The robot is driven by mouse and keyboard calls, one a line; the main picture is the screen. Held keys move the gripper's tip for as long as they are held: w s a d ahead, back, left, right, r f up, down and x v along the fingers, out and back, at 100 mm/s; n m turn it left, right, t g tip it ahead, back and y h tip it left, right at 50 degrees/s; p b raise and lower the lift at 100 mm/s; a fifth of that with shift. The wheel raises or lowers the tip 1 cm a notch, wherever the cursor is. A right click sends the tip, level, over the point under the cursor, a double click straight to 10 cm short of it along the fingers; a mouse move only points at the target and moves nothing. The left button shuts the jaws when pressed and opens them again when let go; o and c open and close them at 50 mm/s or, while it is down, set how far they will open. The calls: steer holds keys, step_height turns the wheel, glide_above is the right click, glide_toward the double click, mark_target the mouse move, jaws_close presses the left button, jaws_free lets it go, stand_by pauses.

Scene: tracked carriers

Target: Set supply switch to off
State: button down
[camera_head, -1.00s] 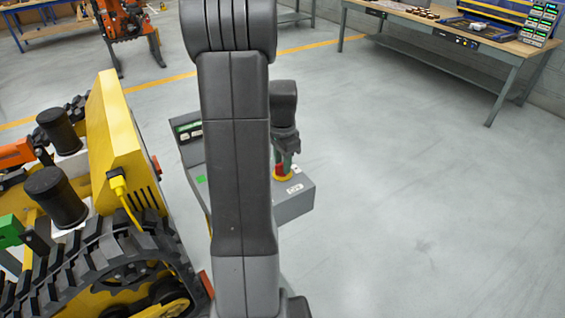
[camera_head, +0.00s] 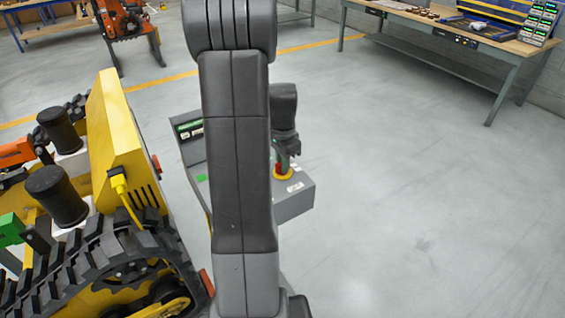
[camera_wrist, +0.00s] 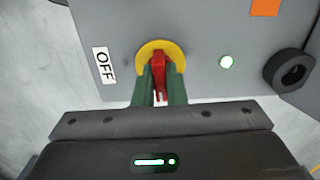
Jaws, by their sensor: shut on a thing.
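The supply switch is a red handle (camera_wrist: 158,68) on a yellow round plate (camera_wrist: 176,47) on a grey control box. In the wrist view an OFF label (camera_wrist: 103,65) is to the left of the switch. My gripper (camera_wrist: 159,85) has its two green fingers on either side of the red handle and is shut on it. In the head view the yellow plate (camera_head: 285,177) shows below my gripper (camera_head: 284,163), on top of the grey box (camera_head: 295,206). My arm hides part of the box.
A yellow tracked carrier (camera_head: 125,145) stands close at the left. A workbench (camera_head: 470,45) is at the back right. The floor at right is clear.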

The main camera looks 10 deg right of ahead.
steer(key=n, duration=0.4)
steer(key=shift+n, duration=0.3)
steer(key=n, duration=0.4)
steer(key=shift+b, duration=0.35)
steer(key=n, duration=0.4)
steer(key=shift+n, duration=2.3)
steer(key=c, duration=1.5)
jaws_free()
